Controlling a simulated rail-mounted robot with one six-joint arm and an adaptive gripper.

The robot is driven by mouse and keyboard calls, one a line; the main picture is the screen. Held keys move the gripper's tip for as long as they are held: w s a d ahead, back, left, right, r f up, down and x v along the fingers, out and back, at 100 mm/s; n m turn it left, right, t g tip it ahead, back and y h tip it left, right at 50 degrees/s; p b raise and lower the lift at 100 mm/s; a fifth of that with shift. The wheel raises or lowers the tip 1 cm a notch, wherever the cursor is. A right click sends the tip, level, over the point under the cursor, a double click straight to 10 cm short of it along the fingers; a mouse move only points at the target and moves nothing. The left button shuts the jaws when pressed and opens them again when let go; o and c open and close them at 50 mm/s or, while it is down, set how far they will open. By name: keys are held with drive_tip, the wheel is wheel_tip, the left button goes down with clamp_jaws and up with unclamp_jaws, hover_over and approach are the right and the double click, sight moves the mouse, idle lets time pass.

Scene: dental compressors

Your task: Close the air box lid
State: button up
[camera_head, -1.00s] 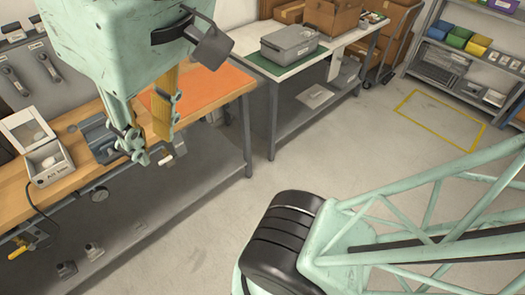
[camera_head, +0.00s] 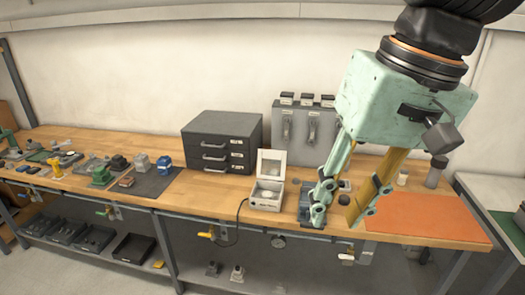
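The air box (camera_head: 265,201) is a small whitish box on the wooden workbench, left of my gripper. Its lid (camera_head: 271,165) is open and stands roughly upright at the back of the box. A light round shape shows inside the box. My gripper (camera_head: 340,211) is right of the box, pointing down over the bench. The gripper appears apart from the lid.
A grey drawer cabinet (camera_head: 222,141) stands behind and left of the box. A grey clamp-like device (camera_head: 308,205) sits close to the box's right. An orange mat (camera_head: 428,218) lies to the right. Several small parts and tools lie along the bench's left.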

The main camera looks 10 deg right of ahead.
drive_tip(key=w+a+f+m+g+y, duration=0.1)
drive_tip(key=w+f+y, duration=0.15)
drive_tip(key=w, duration=1.05)
drive_tip(key=w+f+m+y, duration=0.1)
drive_tip(key=w+y, duration=0.2)
drive_tip(key=w, duration=1.1)
drive_tip(key=w+a+f+m+g+y, duration=0.1)
drive_tip(key=w+f+y, duration=0.15)
drive_tip(key=w, duration=1.05)
drive_tip(key=m+t+y, duration=0.3)
drive_tip(key=t+y, duration=0.3)
drive_tip(key=y, duration=0.1)
approach(273, 153)
drive_tip(key=d, duration=0.3)
drive_tip(key=shift+w+d+f+m, duration=0.15)
drive_tip(key=shift+w+d+f, duration=0.15)
drive_tip(key=shift+f, duration=0.15)
drive_tip(key=shift+w+d+f+m, duration=0.15)
drive_tip(key=shift+w+d+f, duration=0.05)
drive_tip(key=shift+w+f, duration=0.2)
drive_tip(key=shift+a, duration=0.15)
drive_tip(key=shift+x, duration=6.75)
